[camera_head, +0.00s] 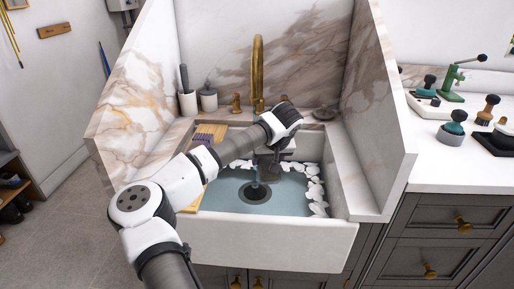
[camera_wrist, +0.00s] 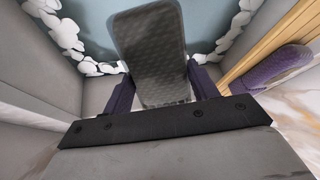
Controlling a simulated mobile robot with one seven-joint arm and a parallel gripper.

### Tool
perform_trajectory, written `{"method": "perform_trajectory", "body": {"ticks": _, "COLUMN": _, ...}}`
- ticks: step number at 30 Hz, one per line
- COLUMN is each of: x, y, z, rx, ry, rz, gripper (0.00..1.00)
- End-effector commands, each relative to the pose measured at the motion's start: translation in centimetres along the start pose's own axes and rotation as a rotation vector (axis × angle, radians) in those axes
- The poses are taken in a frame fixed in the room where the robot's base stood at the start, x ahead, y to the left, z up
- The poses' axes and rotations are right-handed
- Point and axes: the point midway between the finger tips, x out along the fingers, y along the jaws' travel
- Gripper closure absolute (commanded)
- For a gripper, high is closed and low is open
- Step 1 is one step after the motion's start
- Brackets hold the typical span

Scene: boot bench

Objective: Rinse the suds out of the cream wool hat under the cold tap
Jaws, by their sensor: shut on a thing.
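My gripper (camera_head: 270,163) is low over the sink and shut on a grey, rounded, flat piece with a fine textured surface (camera_wrist: 152,45). In the wrist view it sits between my fingers (camera_wrist: 163,92). I cannot tell whether it is the wool hat; it looks grey, and no cream hat shows elsewhere. The brass tap (camera_head: 258,70) stands behind the sink. A faint bluish vertical streak shows beside the gripper above the dark drain (camera_head: 256,192); I cannot tell if water runs. White suds (camera_head: 316,188) line the basin's right and back edges, also in the wrist view (camera_wrist: 65,32).
The white sink (camera_head: 270,247) has marble walls on both sides. A wooden board (camera_head: 212,130) with a purple brush (camera_wrist: 277,66) lies at its left. The right counter (camera_head: 405,160) holds several brushes and a green press (camera_head: 451,82).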

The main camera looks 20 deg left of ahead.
Motion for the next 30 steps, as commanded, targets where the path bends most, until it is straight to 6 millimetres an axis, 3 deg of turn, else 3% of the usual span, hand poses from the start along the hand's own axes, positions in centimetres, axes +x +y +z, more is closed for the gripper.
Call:
{"method": "perform_trajectory", "body": {"ticks": 21, "x": -5.6, "y": 0.4, "z": 2.2, "rx": 0.001, "ry": 0.001, "rz": 0.0, "gripper": 0.68}}
{"method": "perform_trajectory", "body": {"ticks": 30, "x": -5.9, "y": 0.4, "z": 2.4, "rx": 0.0, "ry": 0.0, "rz": 0.0, "gripper": 0.68}}
